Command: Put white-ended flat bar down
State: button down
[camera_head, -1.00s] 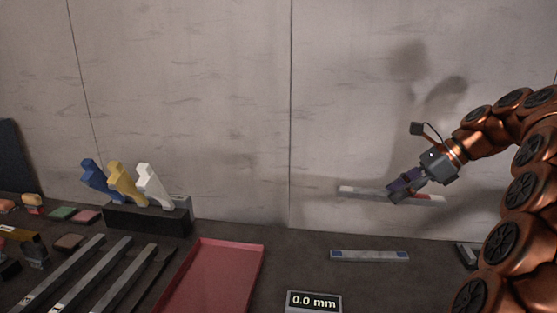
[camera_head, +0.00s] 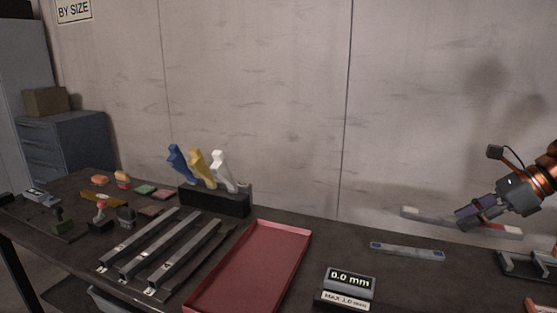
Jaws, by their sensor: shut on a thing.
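My gripper (camera_head: 474,215) is at the right of the view, shut on the white-ended flat bar (camera_head: 432,215). The bar is grey with a white left end; a red patch and a pale end show to the right of the jaws. It is held about level above the table, near the back wall. The jaws hide the middle of the bar.
A blue-ended flat bar (camera_head: 407,250) lies on the dark table below and left of the held bar. A red tray (camera_head: 205,296), a readout showing 0.0 mm (camera_head: 350,281), and a dark block with blue, yellow and white handles (camera_head: 215,200) stand further left. A dark stand (camera_head: 530,266) is at right.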

jog(key=shift+s+a, duration=0.1)
jog(key=shift+s, duration=0.05)
jog(key=shift+w+a, duration=0.25)
jog(key=shift+w, duration=0.25)
jog(key=shift+w+a, duration=0.25)
jog(key=shift+w, duration=0.2)
jog(key=w+a+f+m+t+h+p, duration=0.1)
jog(key=w+a+f+m+t+p, duration=0.15)
jog(key=w+a, duration=0.55)
jog(key=w+a+f+m+t+h+p, duration=0.1)
jog(key=w+a+f+m+h, duration=0.15)
jog(key=w+a, duration=0.45)
jog(key=s+a+f+m+h+p, duration=0.1)
jog(key=s+a+f+m+h, duration=0.1)
jog(key=f, duration=0.4)
jog(key=s+a+f+m+t+h+p, duration=0.1)
jog(key=s+a+f+m+h+p, duration=0.1)
jog(key=a+f+m, duration=0.2)
jog(key=shift+f+m, duration=0.8)
jog(key=shift+f, duration=0.4)
jog(key=shift+t+h, duration=0.25)
